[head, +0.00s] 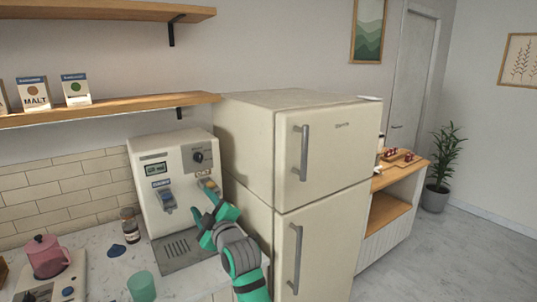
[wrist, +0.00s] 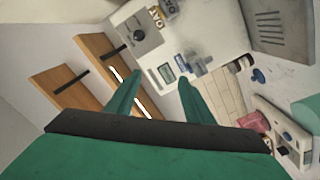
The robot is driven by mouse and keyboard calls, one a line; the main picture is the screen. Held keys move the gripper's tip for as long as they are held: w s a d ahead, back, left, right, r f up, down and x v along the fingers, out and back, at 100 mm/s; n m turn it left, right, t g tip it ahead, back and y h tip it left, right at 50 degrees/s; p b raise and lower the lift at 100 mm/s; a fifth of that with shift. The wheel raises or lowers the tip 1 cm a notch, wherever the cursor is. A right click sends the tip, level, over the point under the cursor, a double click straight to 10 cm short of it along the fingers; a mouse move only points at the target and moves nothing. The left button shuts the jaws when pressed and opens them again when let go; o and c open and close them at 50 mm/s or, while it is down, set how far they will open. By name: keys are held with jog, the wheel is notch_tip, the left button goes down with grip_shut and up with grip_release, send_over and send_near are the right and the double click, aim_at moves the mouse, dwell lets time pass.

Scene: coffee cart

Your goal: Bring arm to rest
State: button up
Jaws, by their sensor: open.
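My gripper (head: 214,208) is green with a grey wrist. In the head view it is raised in front of the right side of a cream drink machine (head: 178,158), close to the machine's right lever. The jaws are open with nothing between them. In the wrist view the two green fingers (wrist: 155,98) stand apart, with the machine's front (wrist: 195,45) beyond them. I cannot tell whether a finger touches the machine.
A cream fridge (head: 325,175) stands close to the right of my arm. Wooden shelves (head: 100,107) hang above left. A green cup (head: 142,286), a brown jar (head: 130,224) and a pink pot (head: 45,256) stand on the counter. Open floor lies far right.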

jog(key=s+d+f+m+t+h, duration=0.15)
jog(key=s+f+m, duration=0.3)
jog(key=f, duration=0.55)
jog(key=s+d+f+m+t+h, duration=0.1)
jog(key=s+d+f+m+h, duration=0.2)
jog(key=s+f, duration=0.5)
jog(key=s+d+f+m+h, duration=0.1)
jog(key=s+d+f+m, duration=0.15)
jog(key=s+f, duration=0.4)
jog(key=s+d+f+m+h, duration=0.1)
jog(key=s+d+f+m, duration=0.15)
jog(key=s+f, duration=0.4)
jog(key=s+d+f+m+g+h, duration=0.1)
jog(key=s+d+f+m, duration=0.15)
jog(key=s, duration=0.55)
jog(key=s+d+f+m+h, duration=0.1)
jog(key=s+d+f+h, duration=0.15)
jog(key=s, duration=0.55)
jog(key=s+d+r, duration=0.1)
jog(key=s+d, duration=0.1)
jog(key=s, duration=0.7)
jog(key=s+d+r+g, duration=0.1)
jog(key=s+d+r, duration=0.1)
jog(key=s, duration=0.7)
jog(key=shift+s+d+m, duration=0.2)
jog(key=shift+d+m, duration=0.2)
jog(key=shift+d, duration=0.2)
